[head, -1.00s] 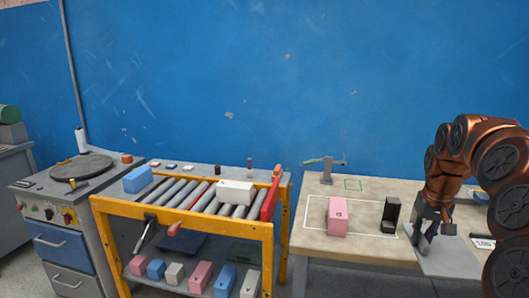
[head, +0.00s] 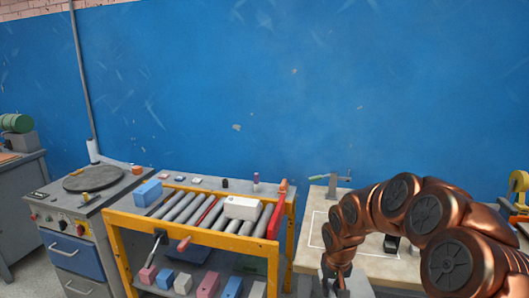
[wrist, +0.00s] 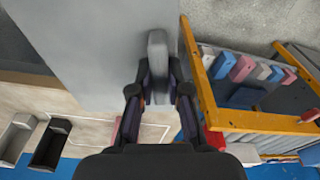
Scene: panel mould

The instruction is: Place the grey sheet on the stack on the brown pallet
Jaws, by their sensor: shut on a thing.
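The grey sheet (wrist: 90,45) fills the upper left and middle of the wrist view as a flat, plain panel. My gripper (wrist: 157,88) is shut on a raised light grey grip piece (wrist: 157,48) that stands up from the sheet. The sheet is held between the workbench and the yellow roller stand. In the head view my gripper (head: 335,286) is low at the bottom edge, largely cut off, and my arm hides much of the bench. I cannot make out the brown pallet or the stack in these frames.
The yellow roller stand (head: 190,240) carries a white block (head: 242,208) and a blue block (head: 148,193), with several blocks on its lower shelf. A black holder (wrist: 50,143) stands on the bench (wrist: 85,128). A grey cabinet (head: 75,250) is further left.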

